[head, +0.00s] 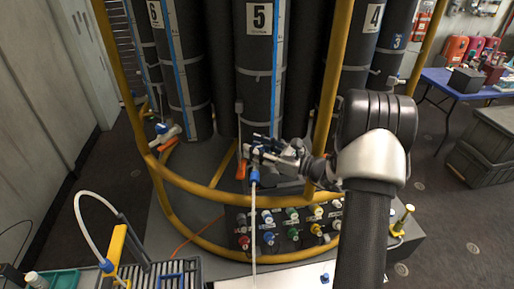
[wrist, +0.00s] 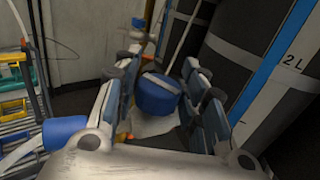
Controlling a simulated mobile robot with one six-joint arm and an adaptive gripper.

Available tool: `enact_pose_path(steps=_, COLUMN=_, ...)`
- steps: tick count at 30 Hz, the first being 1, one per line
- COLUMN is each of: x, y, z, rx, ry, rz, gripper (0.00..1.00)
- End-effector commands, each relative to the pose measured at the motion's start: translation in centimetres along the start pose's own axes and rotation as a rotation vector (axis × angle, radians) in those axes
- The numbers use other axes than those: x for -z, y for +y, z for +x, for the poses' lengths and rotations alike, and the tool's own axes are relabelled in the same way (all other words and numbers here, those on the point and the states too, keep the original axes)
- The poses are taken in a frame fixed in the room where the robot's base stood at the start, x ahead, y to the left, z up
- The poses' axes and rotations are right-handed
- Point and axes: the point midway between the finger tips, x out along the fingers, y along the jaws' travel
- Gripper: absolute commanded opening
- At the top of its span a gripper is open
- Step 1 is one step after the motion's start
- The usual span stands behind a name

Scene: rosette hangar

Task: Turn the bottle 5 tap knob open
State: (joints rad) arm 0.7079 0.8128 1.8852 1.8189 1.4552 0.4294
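Bottle 5 (head: 259,85), a tall black cylinder with a white number label, stands in the middle of the head view. My gripper (head: 252,149) is in front of its lower part. In the wrist view a round blue knob (wrist: 157,97) with a white stripe on its top lies between the two blue-grey padded fingers of my gripper (wrist: 160,90). The fingers are spread, with the knob between them; I cannot tell whether either pad touches it. In the head view the gripper hides the knob.
A blue coupling (head: 253,176) on a white hose (head: 253,230) hangs just below the gripper; a blue part (wrist: 65,132) also shows at left in the wrist view. Yellow rails (head: 215,192) surround the bottles. A panel of coloured fittings (head: 290,232) stands below.

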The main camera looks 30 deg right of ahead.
Motion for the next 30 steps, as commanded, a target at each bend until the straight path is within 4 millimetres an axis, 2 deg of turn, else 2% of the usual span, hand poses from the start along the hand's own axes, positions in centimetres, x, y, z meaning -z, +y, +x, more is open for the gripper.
enact_pose_path(steps=6, x=0.0, y=0.0, z=0.0, rx=0.0, ry=0.0, rz=0.0, gripper=0.55)
enact_pose_path(steps=17, x=0.0, y=0.0, z=-0.2, rx=0.002, ry=0.0, rz=0.0, gripper=0.56)
enact_pose_path(steps=22, x=0.0, y=-0.1, z=-2.4, rx=0.006, ry=0.001, rz=0.001, gripper=0.56)
enact_pose_path(steps=30, x=0.0, y=-0.1, z=-8.2, rx=0.006, ry=0.001, rz=0.0, gripper=0.56)
